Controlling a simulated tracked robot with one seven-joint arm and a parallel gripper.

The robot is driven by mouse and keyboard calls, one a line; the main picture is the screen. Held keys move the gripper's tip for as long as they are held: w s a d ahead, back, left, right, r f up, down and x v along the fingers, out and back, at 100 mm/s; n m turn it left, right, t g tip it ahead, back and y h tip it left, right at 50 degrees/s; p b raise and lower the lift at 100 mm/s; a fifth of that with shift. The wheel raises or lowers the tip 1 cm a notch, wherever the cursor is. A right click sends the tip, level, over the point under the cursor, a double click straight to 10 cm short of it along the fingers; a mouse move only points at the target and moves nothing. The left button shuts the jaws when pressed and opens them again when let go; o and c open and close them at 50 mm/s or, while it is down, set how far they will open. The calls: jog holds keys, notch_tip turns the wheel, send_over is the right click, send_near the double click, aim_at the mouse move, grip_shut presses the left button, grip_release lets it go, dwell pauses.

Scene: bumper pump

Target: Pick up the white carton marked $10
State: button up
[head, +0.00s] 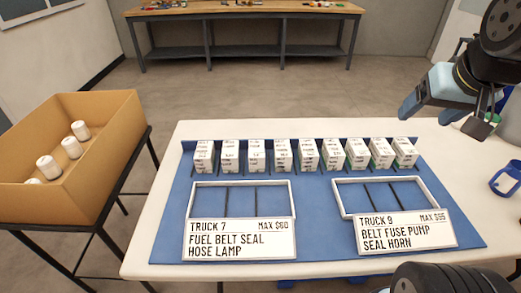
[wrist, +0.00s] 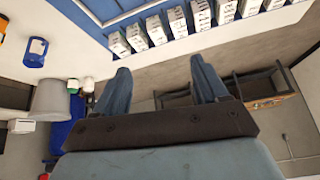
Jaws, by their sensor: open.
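A row of several white cartons (head: 283,153) stands upright along the back of the blue mat (head: 170,222). They also show along the top of the wrist view (wrist: 155,30). Their printing is too small to read, so I cannot tell which one is marked $10. Some cartons at the right end (head: 405,153) show green on their sides. My gripper (head: 430,112) is up at the right, above the table and beyond the right end of the row. In the wrist view my gripper (wrist: 160,66) has its two blue fingers spread apart, with nothing between them.
Two white-framed trays, one left (head: 242,184) and one right (head: 385,180), sit before the cartons with Truck 7 and Truck 9 signs. A box (head: 110,150) holding white cylinders stands left. A blue mug-like item (head: 505,181) is at right. A workbench (head: 240,14) stands behind.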

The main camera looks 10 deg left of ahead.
jog(key=o, duration=0.3)
jog(key=w+a+f, duration=0.1)
jog(key=w+a, duration=0.2)
jog(key=w+a+f+y, duration=0.1)
jog(key=w+a, duration=0.2)
jog(key=w+a+f+n+t+y, duration=0.1)
jog(key=w+a+f, duration=0.1)
jog(key=w+a, duration=0.1)
jog(key=shift+w+a, duration=0.25)
jog(key=shift+a, duration=0.1)
jog(key=w+a+f+t+y, duration=0.1)
jog(key=w+a+f, duration=0.25)
jog(key=a, duration=0.25)
jog(key=w+a+f+t, duration=0.1)
jog(key=w+a+f, duration=0.25)
jog(key=a, duration=0.25)
jog(key=n+t, duration=0.1)
jog(key=t, duration=0.3)
send_near(256, 153)
jog(key=shift+h, duration=0.4)
jog(key=x, duration=1.3)
jog(key=shift+a+r, duration=0.1)
jog(key=shift+a, duration=0.1)
